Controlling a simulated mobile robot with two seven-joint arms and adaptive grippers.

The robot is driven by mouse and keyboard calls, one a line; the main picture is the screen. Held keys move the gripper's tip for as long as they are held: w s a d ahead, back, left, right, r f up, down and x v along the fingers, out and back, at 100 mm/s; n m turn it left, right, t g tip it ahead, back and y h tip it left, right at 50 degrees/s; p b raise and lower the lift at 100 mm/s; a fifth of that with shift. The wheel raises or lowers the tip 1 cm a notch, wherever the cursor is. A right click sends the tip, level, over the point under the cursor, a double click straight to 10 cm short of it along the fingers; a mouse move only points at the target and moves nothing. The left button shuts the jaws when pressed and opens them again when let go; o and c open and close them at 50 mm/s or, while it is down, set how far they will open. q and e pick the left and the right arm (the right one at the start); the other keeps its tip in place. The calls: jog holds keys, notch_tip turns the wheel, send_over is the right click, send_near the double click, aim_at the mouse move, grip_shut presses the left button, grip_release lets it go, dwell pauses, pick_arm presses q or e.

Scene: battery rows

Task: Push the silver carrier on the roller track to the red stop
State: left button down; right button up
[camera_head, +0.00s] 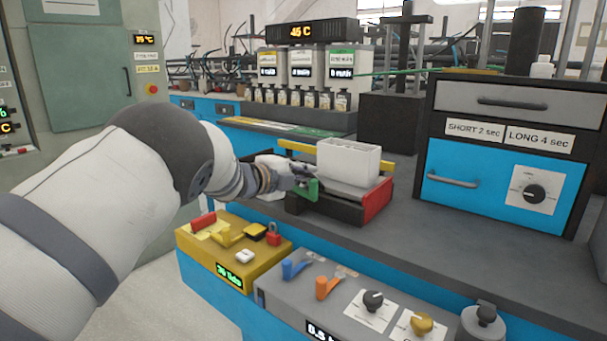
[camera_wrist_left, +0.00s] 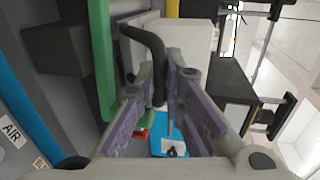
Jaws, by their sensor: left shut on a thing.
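The silver carrier (camera_head: 350,186) sits on the dark roller track (camera_head: 322,207) and bears a white open-topped case (camera_head: 346,166). The red stop (camera_head: 377,201) is at the track's right end; the carrier's right edge is close to it, but I cannot tell whether they touch. My left gripper (camera_head: 302,176) is at the carrier's left side, beside a green bracket (camera_head: 310,190). In the left wrist view the gripper (camera_wrist_left: 163,98) is shut on a dark curved handle (camera_wrist_left: 148,40), with the green bracket (camera_wrist_left: 101,55) and white case (camera_wrist_left: 184,42) beyond. The right gripper is out of view.
A yellow bar (camera_head: 300,147) runs behind the track. In front are a yellow panel (camera_head: 205,252) and a grey panel (camera_head: 285,301) with levers and knobs. A blue-drawered cabinet (camera_head: 480,195) stands at right. Bare grey worktop lies right of the track.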

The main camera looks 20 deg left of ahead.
pick_arm(q)
jog(key=shift+d, duration=0.2)
jog(key=c, duration=1.7)
grip_release()
jog(key=shift+s+d, duration=0.1)
jog(key=shift+s+a, duration=0.15)
jog(key=shift+a, duration=0.05)
jog(key=v, duration=1.1)
jog(key=shift+s+r, duration=0.15)
jog(key=shift+s, duration=0.15)
